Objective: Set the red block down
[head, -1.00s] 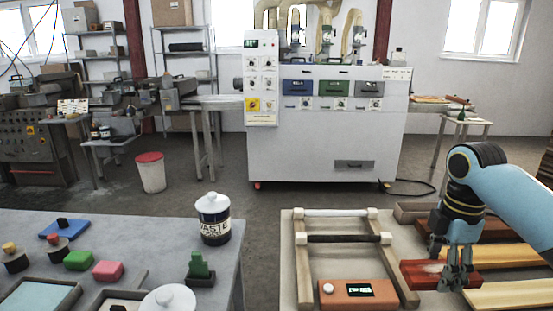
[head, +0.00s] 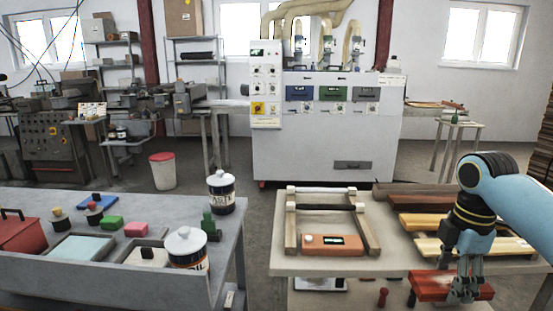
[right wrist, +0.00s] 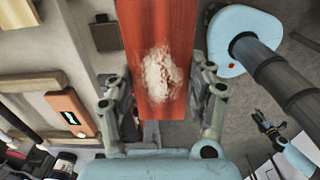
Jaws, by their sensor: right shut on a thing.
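The red block (head: 428,286) is a flat red piece, and its face shows a whitish worn patch in the right wrist view (right wrist: 155,45). My right gripper (head: 466,292) is shut on it, with one finger along each side in the right wrist view (right wrist: 160,95). In the head view the block appears just in front of the right table's near edge, held clear of the tabletop. What looks like my left gripper (right wrist: 268,124) shows small at the right of the wrist view; its opening is unclear. It is not in the head view.
The right table (head: 330,264) carries a wooden frame (head: 291,225), an orange box with a display (head: 333,244) and several wood pieces, including a yellow plank (head: 430,247). The left table (head: 240,245) holds jars, trays and small colored blocks. Grey floor lies between the tables.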

